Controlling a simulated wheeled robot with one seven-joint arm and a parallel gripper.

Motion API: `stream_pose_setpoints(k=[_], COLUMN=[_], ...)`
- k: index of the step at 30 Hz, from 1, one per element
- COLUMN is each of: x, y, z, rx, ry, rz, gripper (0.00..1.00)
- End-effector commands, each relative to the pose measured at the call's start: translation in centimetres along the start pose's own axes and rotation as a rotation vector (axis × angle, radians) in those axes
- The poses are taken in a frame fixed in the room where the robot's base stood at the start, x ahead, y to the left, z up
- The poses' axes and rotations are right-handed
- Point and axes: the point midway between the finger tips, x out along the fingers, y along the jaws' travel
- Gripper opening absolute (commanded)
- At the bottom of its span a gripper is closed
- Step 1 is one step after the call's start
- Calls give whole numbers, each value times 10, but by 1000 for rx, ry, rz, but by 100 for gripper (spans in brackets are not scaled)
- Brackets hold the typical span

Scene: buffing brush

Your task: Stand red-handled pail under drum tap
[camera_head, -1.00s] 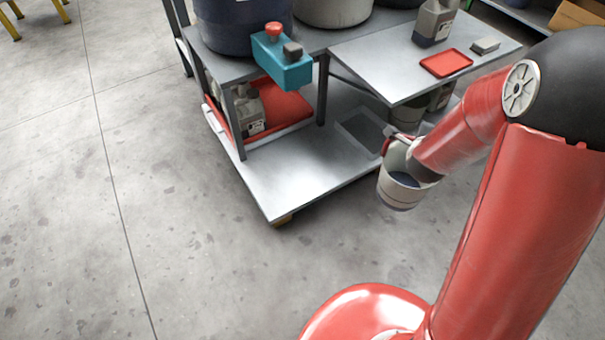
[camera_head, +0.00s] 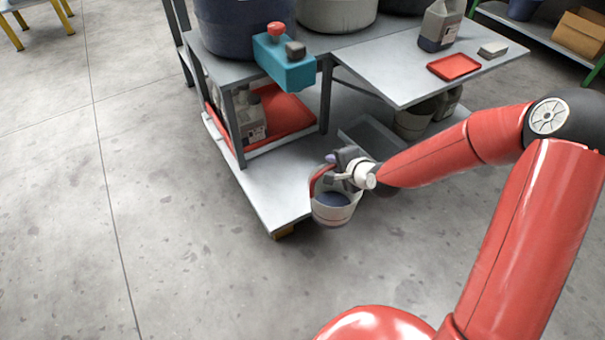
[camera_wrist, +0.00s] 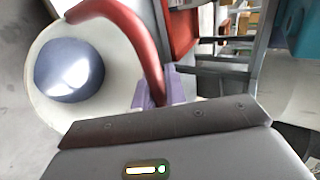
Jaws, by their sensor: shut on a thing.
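The pale pail (camera_head: 335,213) with a red handle (camera_head: 316,178) hangs from my gripper (camera_head: 333,163) at the front right edge of the lower shelf. In the wrist view, the purple fingertips (camera_wrist: 165,88) are shut on the red handle (camera_wrist: 140,38), and the pail (camera_wrist: 42,105) shows a round blue-grey area inside. The dark blue drum (camera_head: 238,30) stands on the upper deck of the bench, to the left and above the pail. I cannot make out the tap's spout.
The lower shelf (camera_head: 265,195) has bare room left of the pail. A red tray (camera_head: 283,108) with grey jugs lies further back. A grey bin (camera_head: 368,134) and another pail (camera_head: 411,124) stand under the side table (camera_head: 385,85). A bench leg (camera_head: 234,125) stands at the front.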

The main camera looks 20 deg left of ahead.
Motion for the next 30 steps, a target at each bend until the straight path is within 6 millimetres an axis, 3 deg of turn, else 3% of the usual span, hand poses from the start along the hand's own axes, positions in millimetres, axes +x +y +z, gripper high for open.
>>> stream_pose_setpoints(k=[8,21,30], x=[34,121,148], y=[-24,-83,-101], z=[2,3,2], rx=[-6,-4,-3], ry=[-5,-5,-3], rz=[-4,-4,-2], gripper=[0,0,0])
